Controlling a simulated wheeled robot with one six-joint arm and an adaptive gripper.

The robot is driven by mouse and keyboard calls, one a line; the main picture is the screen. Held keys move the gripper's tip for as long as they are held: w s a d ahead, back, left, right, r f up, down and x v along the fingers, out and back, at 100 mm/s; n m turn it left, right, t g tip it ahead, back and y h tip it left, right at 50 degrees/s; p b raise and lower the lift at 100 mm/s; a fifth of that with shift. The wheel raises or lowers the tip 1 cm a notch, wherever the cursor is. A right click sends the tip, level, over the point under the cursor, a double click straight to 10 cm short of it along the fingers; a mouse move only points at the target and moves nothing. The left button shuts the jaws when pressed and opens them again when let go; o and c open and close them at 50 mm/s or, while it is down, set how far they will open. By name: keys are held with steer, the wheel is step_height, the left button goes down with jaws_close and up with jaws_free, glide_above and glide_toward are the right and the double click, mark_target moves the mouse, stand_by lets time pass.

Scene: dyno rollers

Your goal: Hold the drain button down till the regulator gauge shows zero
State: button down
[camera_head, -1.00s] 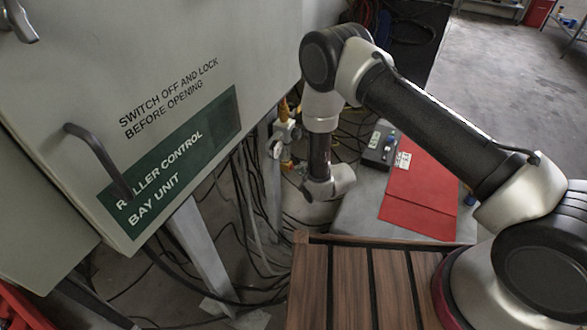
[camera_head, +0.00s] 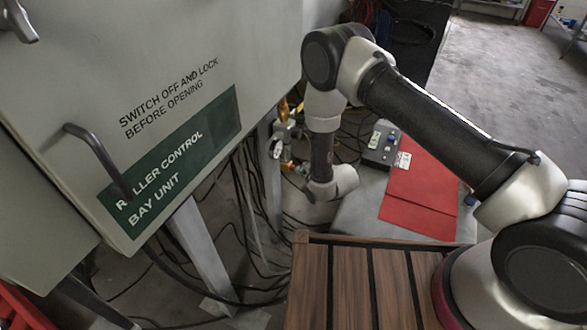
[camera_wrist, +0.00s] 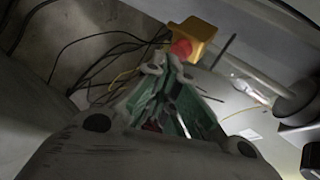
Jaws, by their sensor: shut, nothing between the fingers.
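In the wrist view, my gripper (camera_wrist: 163,67) is shut and empty, with its greenish finger pads together. A red round knob or button (camera_wrist: 181,49) shows just beyond the fingertips, on a yellow block (camera_wrist: 192,34). I cannot tell whether the fingertips touch it, nor whether it is the drain button. In the head view, a small pale round gauge (camera_head: 276,148) sits beside the cabinet leg, near yellow fittings (camera_head: 283,110). Its reading is too small to make out. My gripper's fingers are not clear in the head view.
A grey cabinet (camera_head: 70,60) with a handle (camera_head: 98,158) fills the left. Black cables (camera_head: 240,215) hang and lie beneath it. A red sheet (camera_head: 418,195) and a small grey box (camera_head: 381,146) lie right of my wrist. A slatted wooden top (camera_head: 345,290) is in front.

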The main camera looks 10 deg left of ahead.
steer(key=shift+s+d, duration=0.15)
steer(key=shift+d, duration=0.25)
steer(key=shift+d, duration=0.1)
steer(key=shift+s+d, duration=0.3)
steer(key=shift+d, duration=0.45)
steer(key=shift+s+d, duration=0.3)
steer(key=shift+d, duration=0.45)
steer(key=shift+s+d, duration=0.3)
steer(key=shift+d, duration=0.45)
